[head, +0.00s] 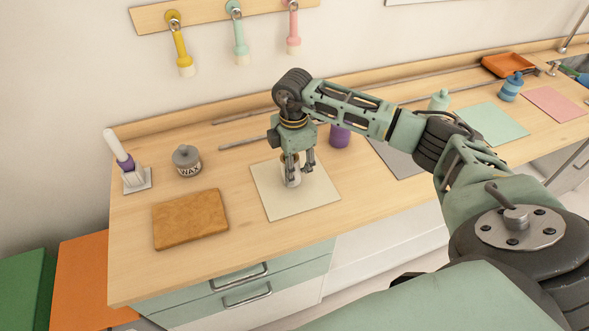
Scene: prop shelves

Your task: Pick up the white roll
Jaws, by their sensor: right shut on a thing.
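The white roll (292,180) stands upright on or just above a cream mat (306,205) on the wooden counter. My right gripper (299,167) points down from above and is shut on the roll, its fingers on either side. The fingers hide part of the roll, and I cannot tell whether its bottom touches the mat. My left gripper is not in the head view.
A purple container (340,136) is close behind the gripper. A grey mat (398,158) lies to the right.

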